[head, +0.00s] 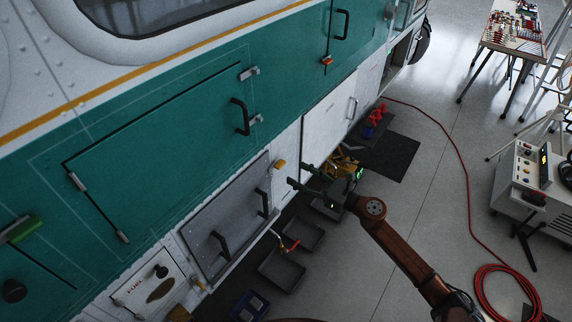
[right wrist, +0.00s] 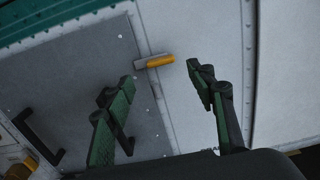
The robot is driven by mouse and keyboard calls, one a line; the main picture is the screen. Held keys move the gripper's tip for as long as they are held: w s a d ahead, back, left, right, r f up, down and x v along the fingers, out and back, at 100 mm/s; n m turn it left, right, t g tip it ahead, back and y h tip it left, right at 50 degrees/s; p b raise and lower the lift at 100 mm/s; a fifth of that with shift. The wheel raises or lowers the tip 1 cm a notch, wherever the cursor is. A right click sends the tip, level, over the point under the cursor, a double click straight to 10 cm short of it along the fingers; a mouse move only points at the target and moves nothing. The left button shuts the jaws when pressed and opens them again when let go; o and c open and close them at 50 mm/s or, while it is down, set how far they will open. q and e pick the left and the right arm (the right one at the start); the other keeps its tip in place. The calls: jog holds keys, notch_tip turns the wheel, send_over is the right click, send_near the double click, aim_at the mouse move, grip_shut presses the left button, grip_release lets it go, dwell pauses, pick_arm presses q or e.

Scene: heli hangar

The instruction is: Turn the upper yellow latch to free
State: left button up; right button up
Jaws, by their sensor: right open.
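The upper yellow latch (head: 280,163) sits at the upper right corner of a grey panel (head: 236,236) on the helicopter's side. In the right wrist view the latch (right wrist: 160,61) lies nearly level across the panel's edge, its grey end on the panel and its yellow end over the white skin. My right gripper (head: 297,174) is open and empty, just right of the latch in the head view. In the right wrist view the latch shows between and beyond the two fingertips (right wrist: 160,74); no contact shows. My left gripper is not in view.
The grey panel has two black handles (head: 262,203). Another yellow piece (head: 199,284) shows near its lower left corner. Dark trays (head: 282,269) stand on the floor below. A red hose (head: 462,180) and a grey test unit (head: 520,190) are at the right; floor between is clear.

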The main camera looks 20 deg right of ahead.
aim_at(278, 166)
jog(key=x, duration=0.6)
jog(key=shift+p, duration=0.4)
jog(key=shift+w, duration=0.1)
jog(key=c, duration=1.2)
